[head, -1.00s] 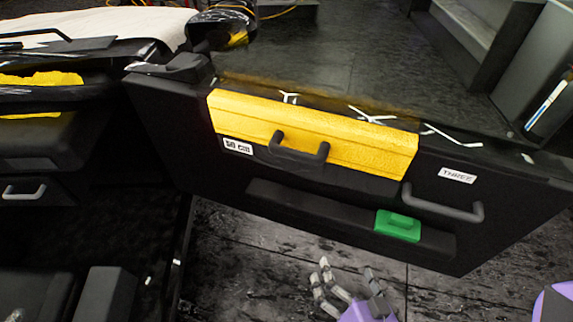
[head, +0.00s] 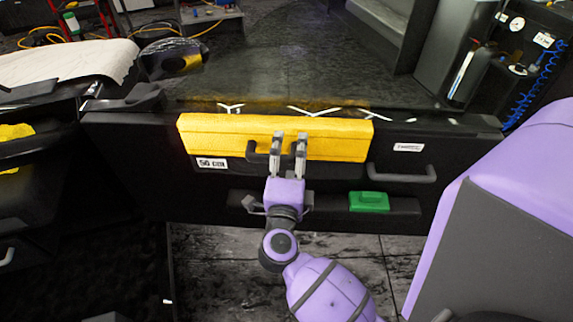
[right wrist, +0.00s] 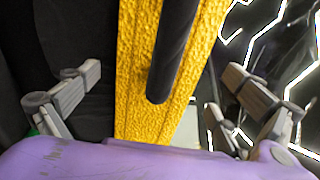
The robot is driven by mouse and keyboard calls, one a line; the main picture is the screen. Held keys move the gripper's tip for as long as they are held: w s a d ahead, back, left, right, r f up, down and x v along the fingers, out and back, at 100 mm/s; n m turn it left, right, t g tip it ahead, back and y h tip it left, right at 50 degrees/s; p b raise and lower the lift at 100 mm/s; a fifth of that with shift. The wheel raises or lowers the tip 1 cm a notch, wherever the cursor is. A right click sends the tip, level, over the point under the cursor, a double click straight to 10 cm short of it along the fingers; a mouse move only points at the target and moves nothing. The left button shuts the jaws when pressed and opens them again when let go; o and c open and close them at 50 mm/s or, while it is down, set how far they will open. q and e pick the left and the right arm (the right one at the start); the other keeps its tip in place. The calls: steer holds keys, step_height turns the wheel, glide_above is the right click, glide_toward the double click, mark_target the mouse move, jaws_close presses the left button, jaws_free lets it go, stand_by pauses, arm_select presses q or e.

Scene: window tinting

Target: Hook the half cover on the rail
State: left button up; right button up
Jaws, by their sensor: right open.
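The yellow half cover (head: 220,135) lies along the upper part of a dark door-like panel, and its dark handle (head: 256,158) is on its front. My right gripper (head: 289,142) is in front of the cover at the handle, with its fingers open. In the right wrist view the handle (right wrist: 175,45) lies between the spread fingers, apart from both, with the yellow cover (right wrist: 140,75) behind it. The dark top edge (head: 430,122) of the panel, perhaps the rail, runs along behind the cover. I cannot tell whether the cover is hooked on it. My left gripper is out of view.
A green block with a grip (head: 369,201) sits on the panel's lower ledge. Another dark handle (head: 402,175) is to the right of the cover. A dark seat or bench with a white cloth (head: 70,65) is at the left. Wet-looking floor shows below the panel.

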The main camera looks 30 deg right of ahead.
mark_target(292, 142)
steer(key=x, duration=0.2)
steer(key=shift+w+d+r, duration=0.15)
steer(key=shift+w, duration=0.1)
steer(key=shift+w+d, duration=0.35)
steer(key=shift+w, duration=0.1)
steer(key=shift+d, duration=0.1)
steer(key=shift+c, duration=0.5)
steer(key=shift+r, duration=0.1)
steer(key=c, duration=1.2)
steer(key=shift+o, duration=0.2)
steer(key=shift+r+p, duration=0.15)
steer(key=shift+p, duration=0.15)
